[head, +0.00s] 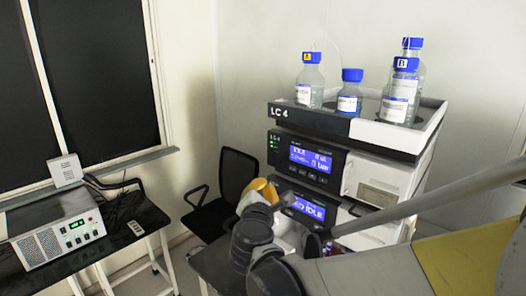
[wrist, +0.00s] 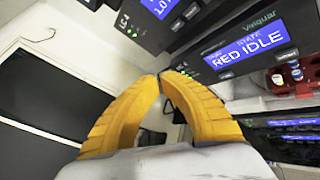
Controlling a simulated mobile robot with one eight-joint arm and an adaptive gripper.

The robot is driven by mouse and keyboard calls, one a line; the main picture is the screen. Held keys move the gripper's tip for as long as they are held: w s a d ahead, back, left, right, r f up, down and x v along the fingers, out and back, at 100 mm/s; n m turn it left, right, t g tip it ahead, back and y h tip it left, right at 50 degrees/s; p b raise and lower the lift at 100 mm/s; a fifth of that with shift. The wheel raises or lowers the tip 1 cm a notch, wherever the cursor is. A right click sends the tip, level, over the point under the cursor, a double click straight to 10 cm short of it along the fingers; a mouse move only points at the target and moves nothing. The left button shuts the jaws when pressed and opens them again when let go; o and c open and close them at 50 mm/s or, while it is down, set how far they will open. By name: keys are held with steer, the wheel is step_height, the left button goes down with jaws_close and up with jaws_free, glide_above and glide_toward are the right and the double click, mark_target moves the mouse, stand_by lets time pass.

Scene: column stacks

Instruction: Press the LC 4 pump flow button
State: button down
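The LC 4 stack (head: 359,186) stands at the right in the head view. Its upper module has a lit blue display (head: 310,158) with a row of small dark buttons (head: 305,173) under it. These buttons also show at the top of the wrist view (wrist: 191,12). Which one is the flow button is too small to read. A lower module's display reads "RED IDLE" in the wrist view (wrist: 240,50). My gripper (wrist: 159,76) has yellow fingers, their tips together with nothing seen between them. In the head view it is in front of the stack's lower left, partly hidden by my arm.
Several blue-capped bottles (head: 348,92) stand in the tray on top of the stack. A black chair (head: 232,180) is behind to the left. A white instrument box (head: 62,232) sits on a dark table at left. Small vials (wrist: 286,76) show at right in the wrist view.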

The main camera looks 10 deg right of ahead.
mark_target(293, 169)
steer(key=shift+w+a+r+n, duration=0.2)
steer(key=shift+a+r+n, duration=0.2)
steer(key=shift+r+n, duration=0.1)
steer(key=shift+w+d, duration=0.1)
steer(key=shift+d, duration=0.1)
steer(key=shift+w+d, duration=0.85)
steer(key=shift+d, duration=0.3)
steer(key=shift+w+d, duration=0.8)
steer(key=shift+d, duration=0.3)
steer(key=shift+w+d, duration=0.85)
steer(key=shift+d, duration=0.3)
steer(key=shift+d, duration=0.1)
steer(key=shift+w+d, duration=0.25)
